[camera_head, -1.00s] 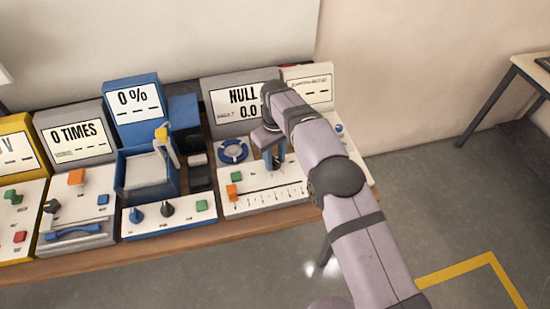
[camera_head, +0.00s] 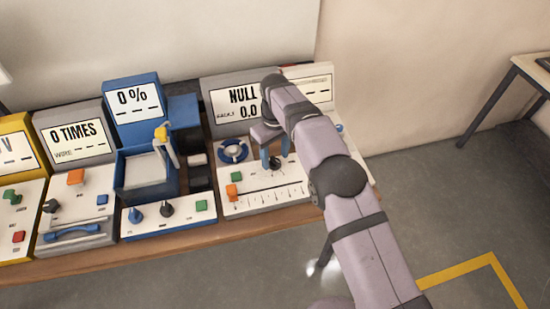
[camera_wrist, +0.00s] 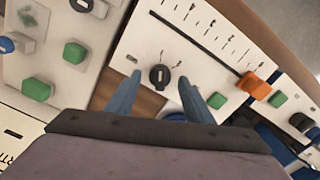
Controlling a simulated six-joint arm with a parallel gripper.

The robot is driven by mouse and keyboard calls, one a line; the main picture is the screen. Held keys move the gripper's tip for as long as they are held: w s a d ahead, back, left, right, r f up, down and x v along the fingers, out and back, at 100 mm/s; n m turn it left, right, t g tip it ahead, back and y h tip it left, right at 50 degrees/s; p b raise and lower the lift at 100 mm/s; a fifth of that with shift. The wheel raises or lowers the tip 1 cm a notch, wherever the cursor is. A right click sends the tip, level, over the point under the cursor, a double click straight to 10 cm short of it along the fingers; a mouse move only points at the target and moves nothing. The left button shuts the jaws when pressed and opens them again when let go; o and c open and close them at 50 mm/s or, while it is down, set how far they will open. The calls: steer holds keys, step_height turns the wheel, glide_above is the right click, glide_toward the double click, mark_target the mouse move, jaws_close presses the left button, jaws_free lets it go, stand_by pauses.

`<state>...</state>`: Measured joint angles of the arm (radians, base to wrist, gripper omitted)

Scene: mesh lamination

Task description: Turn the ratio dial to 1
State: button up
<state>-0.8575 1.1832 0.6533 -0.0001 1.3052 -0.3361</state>
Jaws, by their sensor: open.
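A black dial (camera_head: 275,163) sits on the white panel of the grey instrument whose screen reads NULL and 0.0. I take it as the ratio dial; its lettering is too small to read. In the wrist view the dial (camera_wrist: 159,77) shows a pale pointer line, roughly upright in the picture, with small marks around it. My gripper (camera_wrist: 160,82) is open, its two blue fingers spread on either side of the dial with gaps beside it. In the head view my gripper (camera_head: 275,160) is over the panel at the dial. Whether the fingertips are level with the dial is unclear.
A blue instrument (camera_head: 132,104) with a clear box stands to the left. Another instrument's screen (camera_head: 319,89) is partly behind my arm.

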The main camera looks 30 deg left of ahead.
mark_target(277, 159)
steer(key=shift+r+b, duration=0.35)
steer(key=shift+r, duration=2.7)
steer(key=shift+w+d, duration=0.15)
steer(key=shift+d, duration=0.05)
steer(key=w+d+r+m, duration=0.2)
steer(key=d+m, duration=0.1)
steer(key=d, duration=0.9)
steer(key=w+d+r+m, duration=0.15)
steer(key=d+m, duration=0.25)
steer(key=d, duration=0.9)
steer(key=s+d+f+m, duration=0.2)
steer(key=s+d+m, duration=0.1)
steer(key=s+d, duration=0.6)
steer(key=s+d+f+m, duration=0.2)
steer(key=s+d+m, duration=0.1)
steer(key=s+d, duration=0.7)
steer(key=shift+s+d+f+m, duration=0.15)
steer(key=shift+s+f+m, duration=0.2)
steer(key=shift+s, duration=0.35)
